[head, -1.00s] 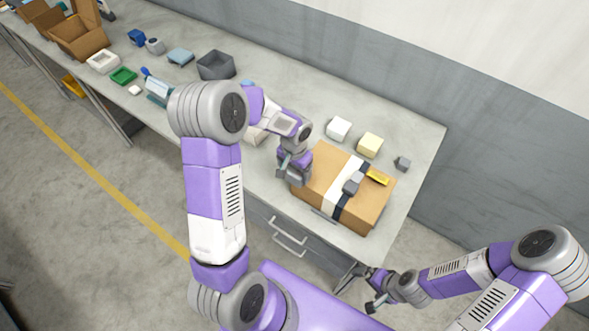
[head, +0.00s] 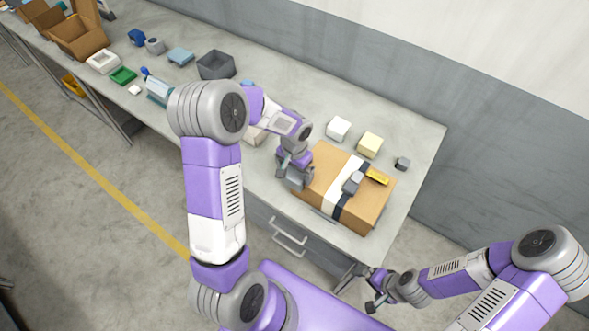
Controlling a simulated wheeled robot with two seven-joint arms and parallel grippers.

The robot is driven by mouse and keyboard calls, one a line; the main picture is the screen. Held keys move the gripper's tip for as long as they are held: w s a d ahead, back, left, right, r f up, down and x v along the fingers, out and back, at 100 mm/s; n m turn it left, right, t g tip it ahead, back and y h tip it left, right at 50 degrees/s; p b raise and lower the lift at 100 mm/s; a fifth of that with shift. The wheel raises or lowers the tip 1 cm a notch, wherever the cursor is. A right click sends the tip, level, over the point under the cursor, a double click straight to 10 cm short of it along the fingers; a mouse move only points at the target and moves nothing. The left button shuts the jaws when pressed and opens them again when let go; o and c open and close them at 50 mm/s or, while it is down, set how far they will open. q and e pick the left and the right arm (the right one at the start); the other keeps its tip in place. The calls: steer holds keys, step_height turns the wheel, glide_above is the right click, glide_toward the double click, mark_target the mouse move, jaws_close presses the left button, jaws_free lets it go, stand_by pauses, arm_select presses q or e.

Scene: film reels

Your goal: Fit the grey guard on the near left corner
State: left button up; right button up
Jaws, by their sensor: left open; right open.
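The cardboard box (head: 325,165) lies on the near right part of the workbench, with a white band and a dark strap across it. My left gripper (head: 294,180) is open at the near left corner of the box and largely covers that corner. Grey surfaces show there, but I cannot tell whether a guard is among them. A small grey block (head: 402,163), possibly a guard, lies on the bench beyond the box's right end. Another grey piece (head: 352,183) sits on the strap. My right gripper (head: 372,290) is open and empty, off the bench's near edge.
A white block (head: 338,128) and a cream block (head: 370,145) stand behind the box. A yellow piece (head: 377,177) lies on the box. A dark grey bin (head: 216,65) and several small items occupy the bench's left. The bench (head: 415,140) is clear at far right.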

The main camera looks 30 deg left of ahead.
mark_target(294, 175)
arm_select(q)
step_height(294, 175, up, 12)
arm_select(e)
steer(key=shift+r, duration=0.3)
stand_by(0.4)
